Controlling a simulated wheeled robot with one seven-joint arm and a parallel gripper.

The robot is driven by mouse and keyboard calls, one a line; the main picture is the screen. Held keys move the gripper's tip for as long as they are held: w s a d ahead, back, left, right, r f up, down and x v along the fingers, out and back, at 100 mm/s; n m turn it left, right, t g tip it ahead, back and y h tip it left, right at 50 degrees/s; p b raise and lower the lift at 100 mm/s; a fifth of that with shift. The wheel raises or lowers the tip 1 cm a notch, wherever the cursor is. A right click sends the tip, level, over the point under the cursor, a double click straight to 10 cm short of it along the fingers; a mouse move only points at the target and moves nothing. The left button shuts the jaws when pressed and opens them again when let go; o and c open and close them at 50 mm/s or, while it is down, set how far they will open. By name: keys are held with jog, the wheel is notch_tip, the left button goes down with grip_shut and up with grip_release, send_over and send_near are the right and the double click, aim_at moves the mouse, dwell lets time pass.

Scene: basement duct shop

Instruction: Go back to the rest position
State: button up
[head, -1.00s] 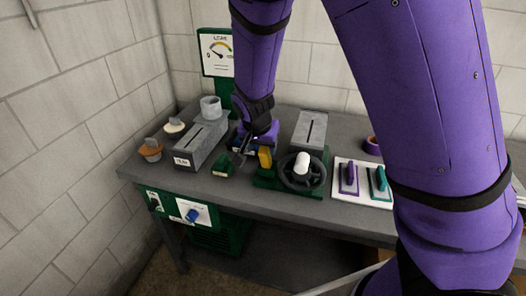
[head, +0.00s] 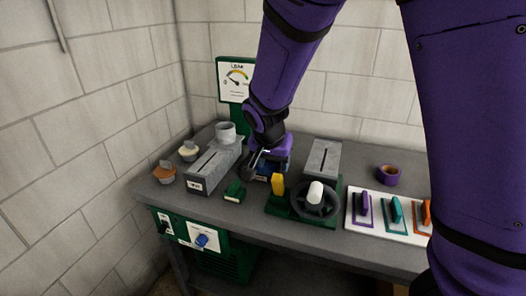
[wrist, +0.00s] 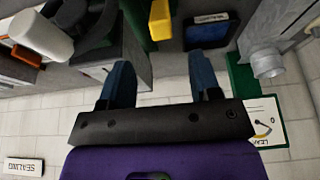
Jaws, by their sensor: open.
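My gripper (head: 256,163) hangs over the back middle of the bench, pointing down and left in the head view. In the wrist view its two blue fingers (wrist: 163,80) are spread apart with nothing between them. Near it in the head view are a small green block (head: 235,192) and an upright yellow piece (head: 278,185). The yellow piece also shows in the wrist view (wrist: 160,20). A blue labelled tray (wrist: 208,36) lies beyond the fingers there. In the head view my gripper partly hides it.
The grey bench (head: 260,220) holds grey slotted boxes (head: 213,163), a handwheel (head: 316,199), a white board with trowels (head: 379,231), a purple ring (head: 388,175) and a green leak gauge (head: 236,85). Block walls (head: 100,120) close the left and back.

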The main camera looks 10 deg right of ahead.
jog(key=s+d+r+n+y, duration=0.4)
jog(key=s+d+r, duration=0.7)
jog(key=s+r, duration=0.15)
jog(key=s+d+r+n+t+h, duration=0.1)
jog(key=s+r, duration=0.5)
jog(key=s, duration=0.6)
jog(key=shift+d+r+n+t+h, duration=0.35)
jog(key=shift+d+n, duration=0.25)
jog(key=shift+n, duration=0.3)
